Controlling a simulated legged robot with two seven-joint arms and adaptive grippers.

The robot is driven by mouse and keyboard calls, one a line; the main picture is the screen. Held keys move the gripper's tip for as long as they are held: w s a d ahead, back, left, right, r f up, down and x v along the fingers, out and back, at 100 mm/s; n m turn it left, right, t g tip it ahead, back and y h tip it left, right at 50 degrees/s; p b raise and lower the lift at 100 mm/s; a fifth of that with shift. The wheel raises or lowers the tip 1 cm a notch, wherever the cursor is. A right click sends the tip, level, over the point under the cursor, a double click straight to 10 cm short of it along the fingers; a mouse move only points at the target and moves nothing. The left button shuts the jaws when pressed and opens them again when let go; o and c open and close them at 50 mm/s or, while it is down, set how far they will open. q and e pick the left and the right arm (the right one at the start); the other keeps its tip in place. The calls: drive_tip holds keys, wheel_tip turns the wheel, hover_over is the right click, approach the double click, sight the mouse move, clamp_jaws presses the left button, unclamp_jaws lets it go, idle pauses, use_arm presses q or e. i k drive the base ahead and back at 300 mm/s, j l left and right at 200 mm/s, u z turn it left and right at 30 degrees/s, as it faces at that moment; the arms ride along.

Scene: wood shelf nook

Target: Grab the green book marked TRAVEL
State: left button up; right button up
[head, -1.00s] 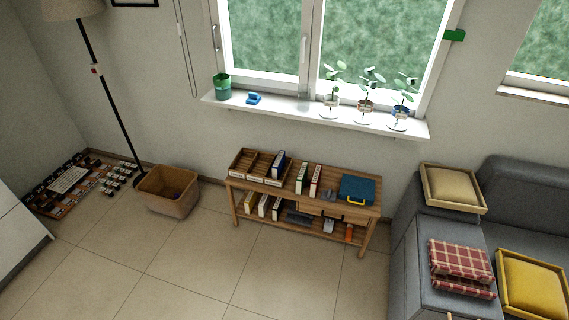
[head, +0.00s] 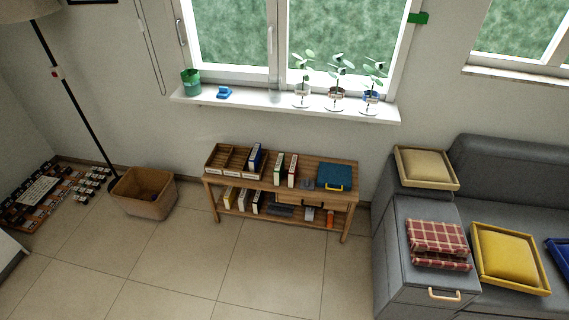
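A wooden two-level shelf bench (head: 332,223) stands against the wall under the window. On its top stand several upright books, among them a book with a green spine (head: 279,168), a red one (head: 292,170) and a blue one (head: 255,157) by a divided wooden rack (head: 213,163). Their lettering is too small to read, so I cannot tell whether the green one is marked TRAVEL. More books (head: 243,200) stand on the lower shelf. Neither of my grippers is in view.
A blue case (head: 334,174) lies on the bench's right end. A basket (head: 144,191) and floor lamp (head: 84,125) stand left of it. A grey sofa (head: 391,257) with cushions and folded checked cloths (head: 437,236) stands right. The tiled floor in front (head: 200,275) is clear.

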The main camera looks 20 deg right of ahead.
sight(279, 169)
drive_tip(key=i+z, duration=0.1)
drive_tip(key=z, duration=0.35)
drive_tip(key=i+j+z, duration=0.1)
drive_tip(key=z, duration=0.4)
drive_tip(key=i+j+z, duration=0.1)
drive_tip(key=z, duration=0.35)
drive_tip(key=j+z, duration=0.25)
drive_tip(key=z, duration=0.2)
